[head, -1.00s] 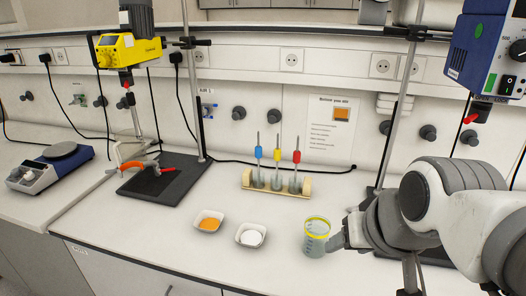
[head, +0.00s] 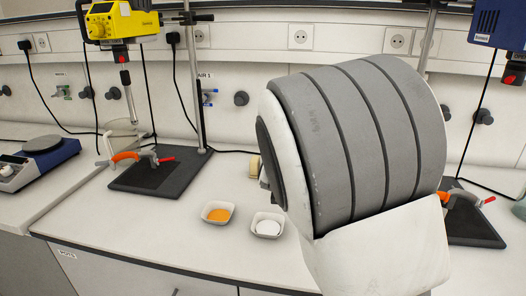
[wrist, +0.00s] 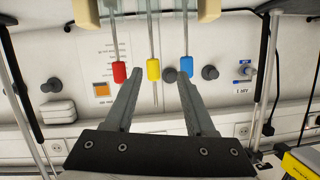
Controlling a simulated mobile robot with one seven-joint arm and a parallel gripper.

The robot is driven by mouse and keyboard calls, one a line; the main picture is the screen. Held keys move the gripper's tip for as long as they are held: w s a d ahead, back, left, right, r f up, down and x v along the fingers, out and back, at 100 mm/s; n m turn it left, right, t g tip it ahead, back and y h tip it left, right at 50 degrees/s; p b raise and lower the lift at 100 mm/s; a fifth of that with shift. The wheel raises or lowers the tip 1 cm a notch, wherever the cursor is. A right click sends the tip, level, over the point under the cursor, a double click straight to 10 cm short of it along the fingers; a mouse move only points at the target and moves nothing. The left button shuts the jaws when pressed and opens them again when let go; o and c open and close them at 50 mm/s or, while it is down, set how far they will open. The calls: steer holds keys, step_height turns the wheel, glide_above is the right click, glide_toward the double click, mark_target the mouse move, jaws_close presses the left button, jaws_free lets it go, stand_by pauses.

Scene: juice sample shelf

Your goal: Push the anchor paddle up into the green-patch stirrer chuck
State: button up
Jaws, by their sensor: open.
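Three thin rods stand in a rack, with red (wrist: 119,72), yellow (wrist: 154,70) and blue (wrist: 187,66) sleeves in the wrist view, which is upside down. I cannot tell which is the anchor paddle; their lower ends are out of that view. My gripper (wrist: 160,80) is open and empty, with the yellow sleeve appearing between its fingertips; depth is unclear. In the head view my arm hides the gripper and nearly all the rack. The blue stirrer (head: 498,25) is cut off at upper right, its green patch out of view. A yellow stirrer (head: 120,22) hangs at left.
Two white dishes, with orange (head: 218,212) and white (head: 267,226) contents, sit before the rack. Stirrer stands with dark bases (head: 150,178) and metal poles flank the area. A beaker edge (head: 520,208) shows at right.

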steer(key=w+a+f+n+t+h+b, duration=0.1)
steer(key=w+a+t+h+b, duration=0.1)
steer(key=w+a+t, duration=0.25)
steer(key=shift+g, duration=0.25)
steer(key=shift+a+x, duration=0.2)
steer(key=shift+x, duration=1.75)
steer(key=shift+a+x, duration=0.2)
steer(key=shift+x, duration=1.75)
jaws_close()
steer(key=shift+r, duration=0.1)
